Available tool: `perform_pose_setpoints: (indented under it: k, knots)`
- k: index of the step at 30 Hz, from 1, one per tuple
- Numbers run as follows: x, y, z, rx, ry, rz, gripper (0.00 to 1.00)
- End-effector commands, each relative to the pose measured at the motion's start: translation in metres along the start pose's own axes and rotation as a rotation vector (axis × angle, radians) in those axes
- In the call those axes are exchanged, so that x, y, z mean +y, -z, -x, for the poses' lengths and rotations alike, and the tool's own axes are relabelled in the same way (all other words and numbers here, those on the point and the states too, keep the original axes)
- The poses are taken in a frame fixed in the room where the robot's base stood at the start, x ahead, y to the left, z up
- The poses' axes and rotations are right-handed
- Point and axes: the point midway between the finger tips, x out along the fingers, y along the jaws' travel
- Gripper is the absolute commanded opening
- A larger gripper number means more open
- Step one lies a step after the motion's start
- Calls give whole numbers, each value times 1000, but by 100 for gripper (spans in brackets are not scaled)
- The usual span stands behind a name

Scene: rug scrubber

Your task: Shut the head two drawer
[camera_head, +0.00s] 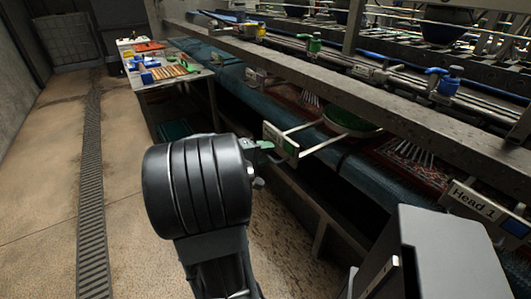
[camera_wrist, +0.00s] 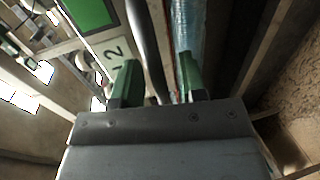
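My gripper (camera_head: 264,147) is right at the left side of this panel, partly hidden behind my dark round wrist. In the wrist view my gripper (camera_wrist: 158,75) has its two green fingers apart. A dark round bar (camera_wrist: 146,40) runs between them, with a gap visible on its right. I cannot tell whether either finger touches it.
The Head 1 drawer front (camera_head: 474,201) is at the right, near my own body. A long grey beam (camera_head: 330,85) runs above the drawers. A table with tools (camera_head: 160,82) stands at the back left. The floor left of the machine, with a drain grate (camera_head: 92,190), is clear.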

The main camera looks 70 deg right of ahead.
Motion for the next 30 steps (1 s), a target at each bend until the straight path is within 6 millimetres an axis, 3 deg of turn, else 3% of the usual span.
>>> perform_pose_setpoints:
  k: [7, 11, 24, 30]
  knots:
    - [1, 1, 2, 2, -1, -1, 38]
    - [0, 1, 15, 4, -1, -1, 38]
    - [0, 0, 101, 7, 0, -1, 38]
    - [0, 0, 126, 3, -1, -1, 38]
